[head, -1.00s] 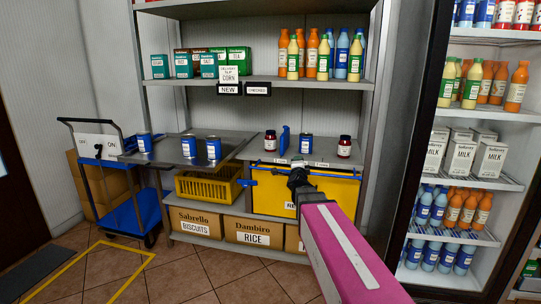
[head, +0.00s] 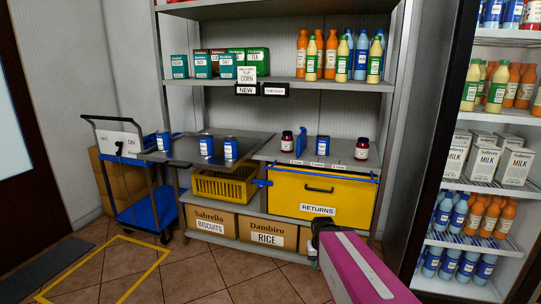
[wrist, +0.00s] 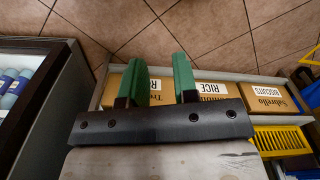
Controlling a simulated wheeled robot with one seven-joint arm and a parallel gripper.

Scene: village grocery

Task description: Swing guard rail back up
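The guard rail appears to be the thin blue bar (head: 325,172) along the front of the right-hand shelf board, low across the top of the yellow drawer front. A blue end piece (head: 262,182) sticks out at its left. My gripper (head: 313,236) is below and in front of the yellow drawer, clear of the rail; its fingertips are hard to make out there. In the wrist view my gripper (wrist: 159,66) has its two green fingers apart with nothing between them, and the rail does not show.
The yellow returns drawer (head: 335,203) sits under the shelf. Jars, a blue can and a blue upright piece (head: 301,143) stand above. A grey board (head: 190,150) with blue cans lies left, near a cart (head: 150,205). A drinks fridge (head: 470,180) bounds the right. Floor in front is open.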

